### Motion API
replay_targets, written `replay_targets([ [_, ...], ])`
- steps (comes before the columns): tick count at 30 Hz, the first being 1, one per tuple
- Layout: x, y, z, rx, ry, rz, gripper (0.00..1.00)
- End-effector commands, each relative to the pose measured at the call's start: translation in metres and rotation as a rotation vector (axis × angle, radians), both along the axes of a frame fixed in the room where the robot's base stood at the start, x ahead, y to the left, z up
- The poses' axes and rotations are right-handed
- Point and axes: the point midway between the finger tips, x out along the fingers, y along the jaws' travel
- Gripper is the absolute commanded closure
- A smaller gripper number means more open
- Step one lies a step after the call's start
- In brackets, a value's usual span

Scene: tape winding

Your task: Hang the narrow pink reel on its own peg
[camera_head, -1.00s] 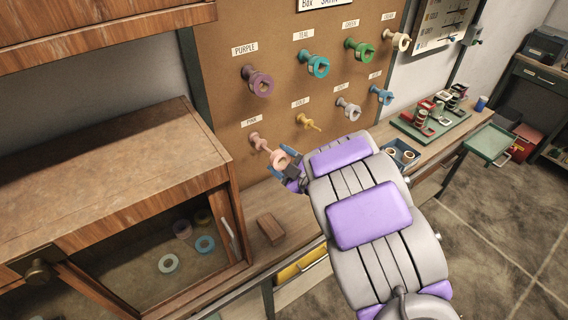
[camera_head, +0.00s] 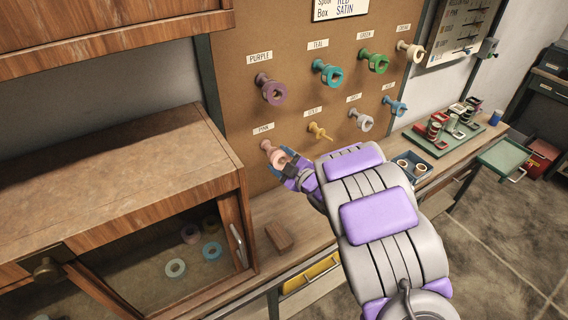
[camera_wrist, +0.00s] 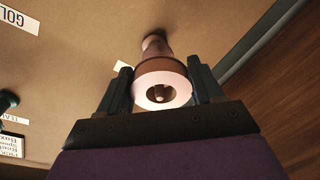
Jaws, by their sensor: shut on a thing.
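The narrow pink reel (camera_head: 278,158) is at the pink peg (camera_head: 266,145) under the PINK label on the brown board. In the wrist view the reel (camera_wrist: 163,88) faces me, and a peg tip shows inside its hole, so the reel looks to be around the peg. The peg's pink base (camera_wrist: 154,44) meets the board behind it. My gripper (camera_head: 282,162) is shut on the reel, with one dark finger on each side (camera_wrist: 162,85). How far along the peg the reel sits is hard to tell.
The gold peg (camera_head: 320,131) is just right of my gripper, and a purple reel (camera_head: 272,92) hangs above. A wooden cabinet (camera_head: 120,190) stands at the left. A wooden block (camera_head: 279,236) lies on the bench below. A blue tray (camera_head: 412,166) is to the right.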

Motion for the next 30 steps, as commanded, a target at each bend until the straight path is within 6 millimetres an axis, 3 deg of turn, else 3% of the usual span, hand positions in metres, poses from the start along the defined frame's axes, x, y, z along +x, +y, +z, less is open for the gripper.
replay_targets([
  [13, 0.018, 0.012, -0.010, -0.001, 0.004, -0.001, 0.63],
  [30, 0.021, 0.014, -0.010, -0.001, 0.002, -0.001, 0.63],
])
